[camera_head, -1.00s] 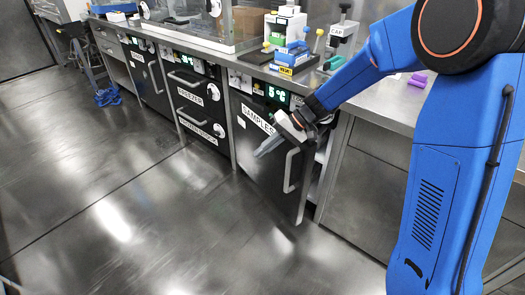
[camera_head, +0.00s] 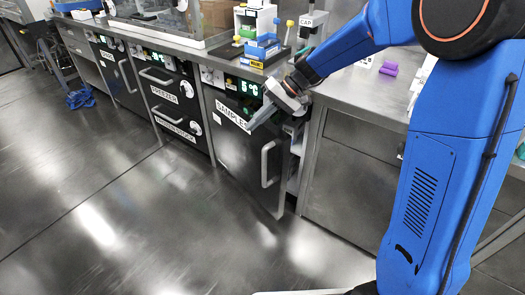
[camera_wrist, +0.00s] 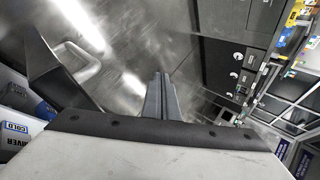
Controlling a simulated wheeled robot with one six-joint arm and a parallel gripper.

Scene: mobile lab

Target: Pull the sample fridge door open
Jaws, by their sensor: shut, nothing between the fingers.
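The sample fridge door (camera_head: 238,155), dark with a white SAMPLES label (camera_head: 233,117), stands ajar in the head view. A gap with pale shelves shows along its right edge. Its light vertical bar handle (camera_head: 266,165) is on the right side of the door front. My gripper (camera_head: 252,126) is at the door's upper right, above the handle and not around it. In the wrist view its fingers (camera_wrist: 160,98) are shut together and empty. The dark door (camera_wrist: 48,75) and its handle (camera_wrist: 88,62) show left of the fingers. Contact with the door cannot be told.
Blue-and-white boxes (camera_wrist: 14,130) sit at the wrist view's left. A freezer (camera_head: 171,95) with drawers stands left of the fridge. The bench (camera_head: 345,92) above carries racks and a blue box (camera_head: 262,50). The floor (camera_head: 140,225) in front is clear.

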